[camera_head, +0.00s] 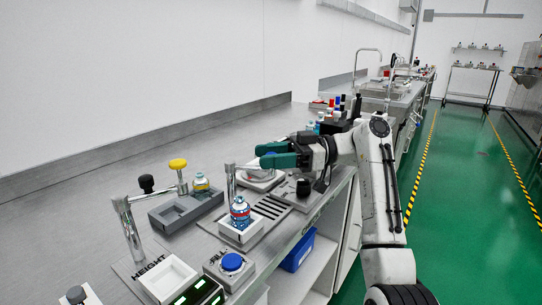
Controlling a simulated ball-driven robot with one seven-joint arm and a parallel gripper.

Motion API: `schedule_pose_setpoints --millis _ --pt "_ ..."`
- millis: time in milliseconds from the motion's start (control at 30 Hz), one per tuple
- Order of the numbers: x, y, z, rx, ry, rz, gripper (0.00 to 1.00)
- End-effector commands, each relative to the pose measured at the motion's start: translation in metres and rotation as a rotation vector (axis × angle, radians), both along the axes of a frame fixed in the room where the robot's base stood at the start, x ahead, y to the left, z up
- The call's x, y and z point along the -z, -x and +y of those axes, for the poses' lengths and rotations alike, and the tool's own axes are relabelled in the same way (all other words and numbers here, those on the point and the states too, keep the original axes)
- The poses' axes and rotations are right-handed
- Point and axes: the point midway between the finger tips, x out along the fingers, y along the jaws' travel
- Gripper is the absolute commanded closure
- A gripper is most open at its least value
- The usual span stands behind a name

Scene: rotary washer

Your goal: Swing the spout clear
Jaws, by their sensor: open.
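My gripper (259,156), with teal fingers, reaches left over the bench from my arm. Its fingers are a little apart and nothing shows between them. A white unit with a round top (262,182) sits just below the fingers and is partly covered by them. An upright metal post (231,182) stands to the left of the fingers, apart from them in the picture. I cannot tell for certain which part is the spout; part of the washer may be hidden behind my gripper. A blue-and-red labelled bottle (240,213) stands in a white tray (240,236) in front of the post.
A slotted panel (270,208) and a black knob (303,188) lie near the bench's front edge. The back of the bench is clear.

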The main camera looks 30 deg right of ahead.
Motion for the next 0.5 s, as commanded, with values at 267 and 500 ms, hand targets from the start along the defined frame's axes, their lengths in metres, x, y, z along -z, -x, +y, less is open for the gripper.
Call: schedule_pose_setpoints --millis 267,500 --pt "-0.002 0.006 -0.021 0.004 -0.001 -0.001 0.49" --pt "-0.001 0.020 -0.066 0.003 0.000 0.000 0.49"
